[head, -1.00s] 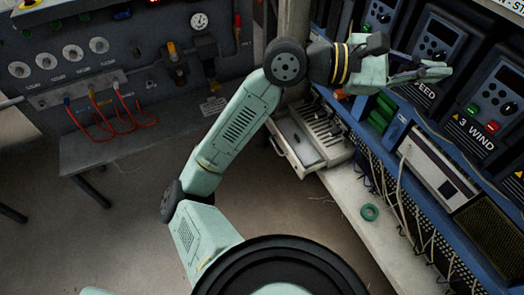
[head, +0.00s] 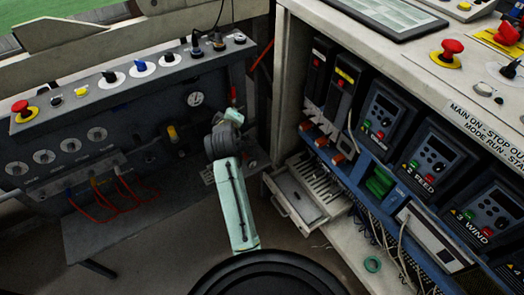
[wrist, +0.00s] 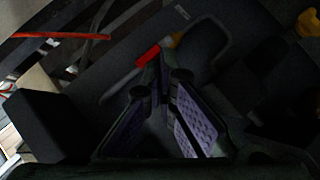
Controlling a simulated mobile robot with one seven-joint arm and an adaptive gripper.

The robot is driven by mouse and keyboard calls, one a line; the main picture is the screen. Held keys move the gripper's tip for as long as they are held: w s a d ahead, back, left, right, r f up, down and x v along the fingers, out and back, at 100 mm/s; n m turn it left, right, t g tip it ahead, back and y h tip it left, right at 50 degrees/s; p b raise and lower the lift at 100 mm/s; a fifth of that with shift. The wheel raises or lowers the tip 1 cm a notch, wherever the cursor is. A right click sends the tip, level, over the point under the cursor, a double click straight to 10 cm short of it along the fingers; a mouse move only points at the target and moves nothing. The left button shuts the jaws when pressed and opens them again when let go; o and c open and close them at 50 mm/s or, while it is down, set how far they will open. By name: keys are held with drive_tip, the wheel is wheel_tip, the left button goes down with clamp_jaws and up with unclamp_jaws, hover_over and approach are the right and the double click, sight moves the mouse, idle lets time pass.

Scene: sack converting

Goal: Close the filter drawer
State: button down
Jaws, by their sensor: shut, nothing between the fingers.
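A pale drawer (head: 292,208) sticks out, open, from the low front of the cabinet, right of centre in the head view. I take it as the filter drawer. A grey slotted tray shows in and behind it. My gripper is at the end of my raised arm, left of the drawer and apart from it, by the dark panel; its fingertips cannot be made out in the head view. In the wrist view my gripper (wrist: 164,88) shows purple ribbed pads, shut with nothing held. The drawer is not identifiable in the wrist view.
The dark panel (head: 150,90) with knobs, a gauge and red cables stands behind my arm. A cabinet (head: 262,110) with drive units rises above the drawer. Bare floor lies below the drawer's left side.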

drive_tip(key=s+d+f+n+g+h+p, duration=0.1)
drive_tip(key=s+d+f+n+g+h, duration=0.25)
drive_tip(key=s+f+n, duration=0.85)
drive_tip(key=s+d+f+n+g+h+p, duration=0.15)
drive_tip(key=s+f+g+h, duration=0.3)
drive_tip(key=s+f, duration=0.85)
drive_tip(key=w+a+x, duration=0.1)
drive_tip(key=x, duration=0.7)
drive_tip(key=w+b+x, duration=0.1)
drive_tip(key=w+x, duration=0.1)
drive_tip(key=x, duration=0.7)
drive_tip(key=shift+w+a+y, duration=0.2)
drive_tip(key=shift+y, duration=0.2)
drive_tip(key=shift+d, duration=0.1)
